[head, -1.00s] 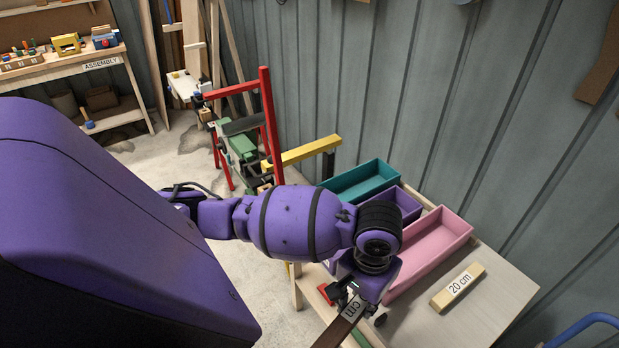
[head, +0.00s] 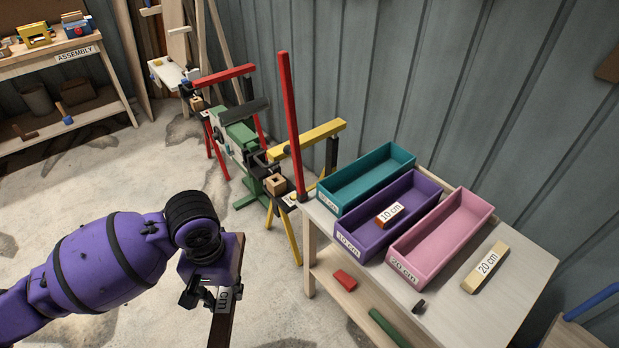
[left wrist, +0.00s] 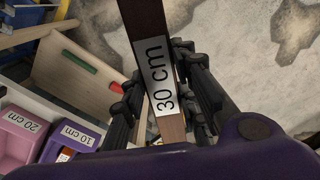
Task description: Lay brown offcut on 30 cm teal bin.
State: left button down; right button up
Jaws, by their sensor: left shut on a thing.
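The brown offcut (head: 222,328) is a dark wooden stick with a white label, and my left gripper (head: 208,296) is shut on it over open floor, left of the bin table. In the left wrist view the offcut (left wrist: 144,22) runs between the fingers of the gripper (left wrist: 163,92), and its label reads 30 cm. The teal bin (head: 378,188) stands at the back left of the table, apart from the gripper; its visible inside looks empty. My right gripper is not in view.
A purple bin (head: 405,232) holding a 10 cm block (head: 390,215) and a pink bin (head: 442,238) stand beside the teal one. A pale 20 cm block (head: 485,267) lies on the table (head: 452,312). Red and yellow stands (head: 312,140) are left of the bins.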

aim_at(366, 183)
jog(key=i+j+u, duration=0.15)
jog(key=u, duration=0.25)
jog(key=i+j+u, duration=0.2)
jog(key=u, duration=0.2)
jog(key=i+j+u, duration=0.2)
jog(key=u, duration=0.2)
jog(key=i+j+z, duration=0.15)
jog(key=i, duration=0.5)
jog(key=i+j+z, duration=0.1)
jog(key=i, duration=0.55)
jog(key=i+z, duration=0.2)
jog(key=z, duration=0.25)
jog(key=i+j+z, duration=0.1)
jog(key=z, duration=0.4)
jog(key=i+j+z, duration=0.2)
jog(key=z, duration=0.25)
jog(key=i+z, duration=0.1)
jog(key=z, duration=0.4)
jog(key=j+z, duration=0.15)
jog(key=z, duration=0.35)
jog(key=i+j+z, duration=0.1)
jog(key=z, duration=0.4)
jog(key=i+j+z, duration=0.1)
jog(key=z, duration=0.3)
jog(key=i+j+z, duration=0.15)
jog(key=z, duration=0.25)
jog(key=i+j+z, duration=0.1)
jog(key=z, duration=0.3)
jog(key=i+l+z, duration=0.2)
jog(key=i, duration=0.2)
